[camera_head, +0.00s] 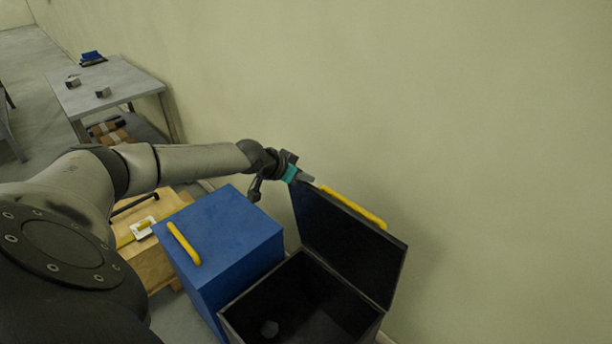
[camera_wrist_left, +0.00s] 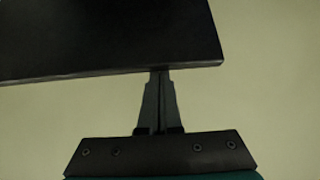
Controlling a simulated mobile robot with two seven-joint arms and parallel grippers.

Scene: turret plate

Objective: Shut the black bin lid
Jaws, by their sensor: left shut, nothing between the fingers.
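The black bin (camera_head: 300,306) stands at the lower right of the head view, with its top open and a small grey object inside. Its black lid (camera_head: 345,248) is swung up and leans back near the wall, with a yellow handle (camera_head: 354,207) along its upper edge. My left gripper (camera_head: 309,179) is shut and empty at the lid's upper left corner. In the left wrist view the shut fingertips (camera_wrist_left: 160,76) meet or overlap the edge of the dark lid (camera_wrist_left: 110,35); I cannot tell whether they touch. My right gripper is not in view.
A blue bin (camera_head: 225,235) with a shut lid and yellow handle stands just left of the black bin. A wooden crate (camera_head: 150,262) is beyond it. A grey table (camera_head: 108,88) with small items stands far left. The wall (camera_head: 480,130) is close behind the lid.

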